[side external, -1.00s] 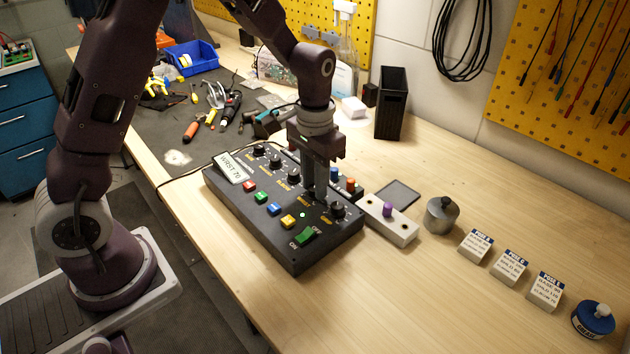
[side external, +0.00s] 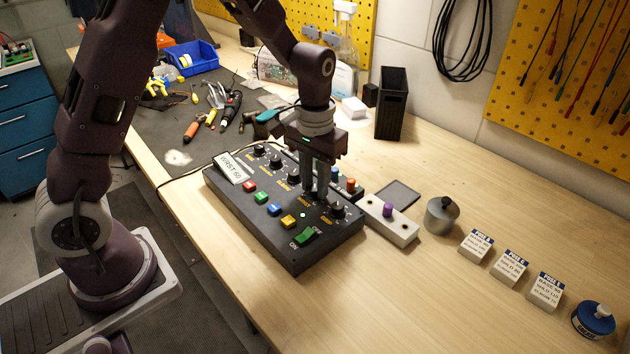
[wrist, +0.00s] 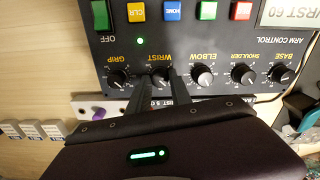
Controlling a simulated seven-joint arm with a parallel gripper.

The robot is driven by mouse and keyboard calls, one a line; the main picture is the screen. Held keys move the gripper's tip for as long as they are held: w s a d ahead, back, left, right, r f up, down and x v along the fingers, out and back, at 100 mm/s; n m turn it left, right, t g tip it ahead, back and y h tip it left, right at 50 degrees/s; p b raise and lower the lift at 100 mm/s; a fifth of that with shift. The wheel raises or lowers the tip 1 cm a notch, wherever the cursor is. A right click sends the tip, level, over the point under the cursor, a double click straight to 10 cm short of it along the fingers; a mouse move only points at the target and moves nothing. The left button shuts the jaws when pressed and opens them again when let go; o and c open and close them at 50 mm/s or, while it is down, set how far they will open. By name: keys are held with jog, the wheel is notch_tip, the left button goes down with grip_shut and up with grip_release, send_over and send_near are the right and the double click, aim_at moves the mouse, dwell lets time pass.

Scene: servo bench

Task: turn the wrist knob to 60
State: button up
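A black control box (side external: 270,235) lies on the bench with a row of black knobs. Its tilted white display (side external: 232,168) reads WRST 60; part of the display (wrist: 290,12) shows in the wrist view. The wrist knob (wrist: 160,78) is between the grip and elbow knobs. My gripper (side external: 315,197) points down at the box with its two fingers on either side of that knob.
The grip knob (wrist: 118,79) and elbow knob (wrist: 203,76) stand close on either side. Colored buttons and a green switch (side external: 306,236) lie along the box's front. A grey block with a purple knob (side external: 388,211) is to the right.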

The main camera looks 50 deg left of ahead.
aim_at(315, 188)
jog(key=o, duration=0.4)
jog(key=shift+c, duration=0.2)
notch_tip(315, 188, up, 7)
jog(key=shift+r, duration=0.1)
jog(key=s+r+t, duration=0.2)
jog(key=s+r, duration=0.5)
jog(key=r, duration=0.1)
jog(key=s+d+r+m+t, duration=0.1)
jog(key=s+r+m+t, duration=0.1)
jog(key=s, duration=1.4)
jog(key=shift+r+t, duration=0.2)
jog(key=shift+t, duration=0.6)
jog(key=shift+w, duration=0.1)
